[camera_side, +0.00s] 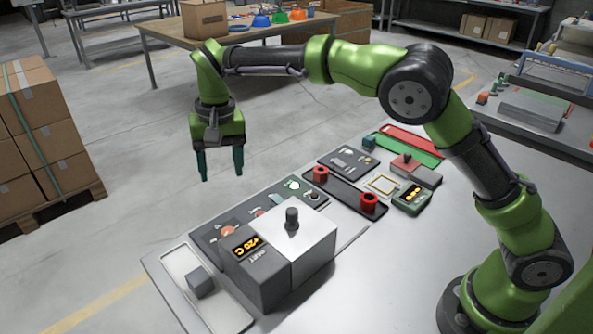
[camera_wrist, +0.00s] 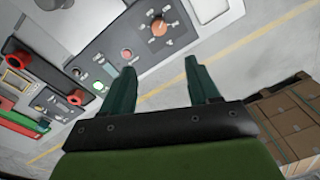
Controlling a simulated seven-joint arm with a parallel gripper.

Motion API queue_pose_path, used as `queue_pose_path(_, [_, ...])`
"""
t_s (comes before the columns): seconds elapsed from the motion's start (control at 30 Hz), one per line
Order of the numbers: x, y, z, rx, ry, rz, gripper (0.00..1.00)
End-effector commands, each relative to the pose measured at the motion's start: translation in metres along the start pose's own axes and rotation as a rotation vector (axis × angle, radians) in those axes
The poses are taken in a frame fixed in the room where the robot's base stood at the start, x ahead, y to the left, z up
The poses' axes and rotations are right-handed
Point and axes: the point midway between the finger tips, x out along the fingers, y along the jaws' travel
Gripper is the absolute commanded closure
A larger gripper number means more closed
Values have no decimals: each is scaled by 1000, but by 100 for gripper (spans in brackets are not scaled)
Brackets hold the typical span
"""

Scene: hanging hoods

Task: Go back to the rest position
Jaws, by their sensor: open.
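My gripper (camera_side: 220,166) hangs from my green arm, fingers pointing down, in the side view. It is above the far left edge of the table and beyond the grey box with the display. The two dark teal fingers stand apart with nothing between them. In the wrist view my gripper (camera_wrist: 163,85) also shows open and empty, with panels beyond its fingertips and floor behind the right finger. No fingertip touches anything that I can see.
The work table (camera_side: 420,270) holds a grey box (camera_side: 285,255) with a black knob, a black bar (camera_side: 345,190) with two red rings, and several panels. Stacked cartons (camera_side: 40,140) stand on a pallet at left. A wooden table (camera_side: 260,32) stands behind. Floor between is clear.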

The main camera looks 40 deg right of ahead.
Motion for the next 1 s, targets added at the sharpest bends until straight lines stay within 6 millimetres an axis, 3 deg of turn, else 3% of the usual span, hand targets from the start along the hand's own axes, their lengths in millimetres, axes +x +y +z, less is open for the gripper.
queue_pose_path(0.03, [12, 6, 3, -19, -11, 13, 40])
queue_pose_path(0.13, [12, 22, 10, -58, -14, -8, 40])
queue_pose_path(0.37, [-25, 88, 36, -111, 34, -135, 40])
queue_pose_path(0.63, [-61, 168, 93, -142, 170, -265, 40])
queue_pose_path(0.8, [-67, 212, 134, -142, 285, -309, 40])
queue_pose_path(1.0, [-67, 247, 166, -109, 406, -330, 40])
